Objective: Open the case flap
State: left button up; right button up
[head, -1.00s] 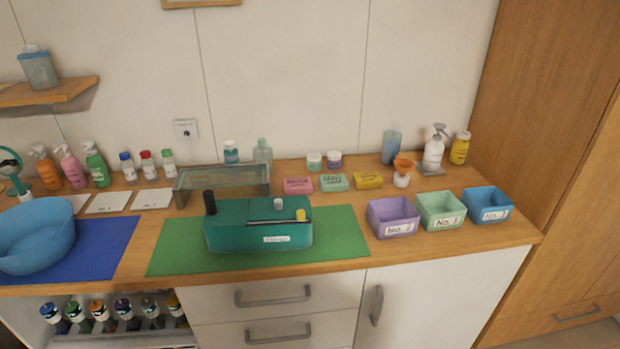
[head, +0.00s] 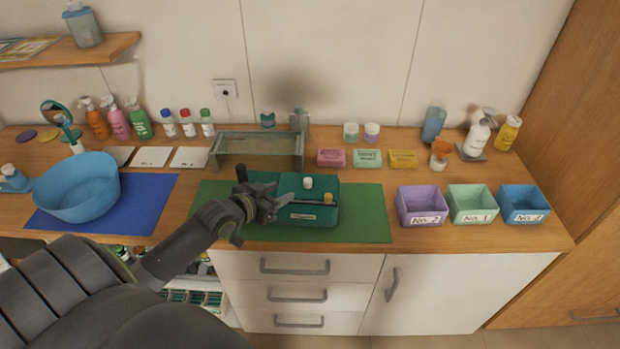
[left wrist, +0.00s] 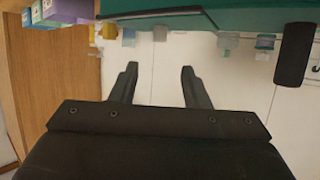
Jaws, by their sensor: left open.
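The teal case (head: 308,212) sits on the green mat (head: 360,215), with a white label on its front. On its top are a black knob (head: 241,173) at the left, a white knob (head: 308,183) and a yellow knob (head: 328,198). My left gripper (head: 277,205) is open and empty at the front left of the case, its fingers partly overlapping it. In the left wrist view the case (left wrist: 220,20) and the black knob (left wrist: 294,55) appear upside down beyond the open fingers (left wrist: 158,75). My right gripper is not in view.
A glass-topped stand (head: 258,145) is behind the case. Purple (head: 420,205), green (head: 470,204) and blue (head: 523,204) bins stand to the right. A blue bowl (head: 80,188) is on the left. Soaps and bottles line the back; the mat's right part is clear.

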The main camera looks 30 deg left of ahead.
aim_at(306, 181)
pick_arm(q)
jog(key=p+x, duration=0.1)
jog(key=x, duration=1.2)
jog(key=shift+w+f, duration=0.1)
jog(key=shift+c, duration=0.4)
grip_shut()
